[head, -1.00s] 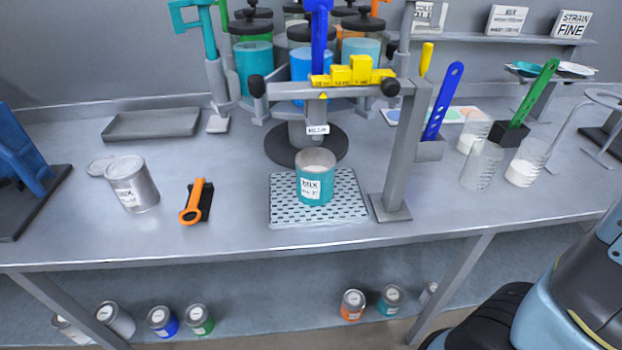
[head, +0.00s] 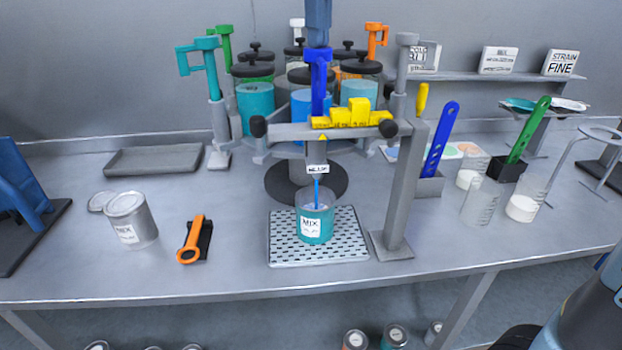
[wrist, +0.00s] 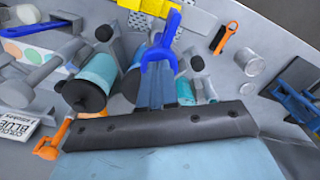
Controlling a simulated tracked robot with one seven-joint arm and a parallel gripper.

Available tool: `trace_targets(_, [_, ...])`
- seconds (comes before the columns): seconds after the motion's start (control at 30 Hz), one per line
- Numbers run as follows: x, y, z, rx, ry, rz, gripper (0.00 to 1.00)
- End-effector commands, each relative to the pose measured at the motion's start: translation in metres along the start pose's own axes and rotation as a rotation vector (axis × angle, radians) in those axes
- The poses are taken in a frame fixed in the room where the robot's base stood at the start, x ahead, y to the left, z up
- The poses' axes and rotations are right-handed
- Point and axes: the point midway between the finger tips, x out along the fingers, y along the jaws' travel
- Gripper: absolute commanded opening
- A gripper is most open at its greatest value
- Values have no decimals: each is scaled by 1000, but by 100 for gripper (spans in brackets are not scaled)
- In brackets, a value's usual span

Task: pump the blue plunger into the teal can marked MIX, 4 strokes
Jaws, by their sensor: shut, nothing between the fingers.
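The blue plunger (head: 318,78) stands upright at the middle of the dispenser, behind the yellow stepped block. My gripper (head: 318,42) is shut and points down just over the plunger's top; its upper part is out of frame. In the wrist view the gripper (wrist: 157,78) is at the blue plunger handle (wrist: 160,50); whether it touches is hard to tell. The teal can marked MIX (head: 315,228) stands upright on the perforated tray (head: 345,250), under the spout (head: 317,170). A thin blue stream (head: 317,192) runs from the spout into the can.
A grey gantry (head: 400,190) with the yellow block (head: 350,117) stands in front of the tanks. Teal (head: 210,70) and orange (head: 373,38) plungers flank the blue one.

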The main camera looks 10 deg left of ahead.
Motion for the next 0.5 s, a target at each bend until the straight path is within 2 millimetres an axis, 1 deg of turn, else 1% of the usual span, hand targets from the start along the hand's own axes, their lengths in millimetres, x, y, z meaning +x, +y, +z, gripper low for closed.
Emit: trace_targets(0.5, [17, 0, 0, 0, -3, 0, 0])
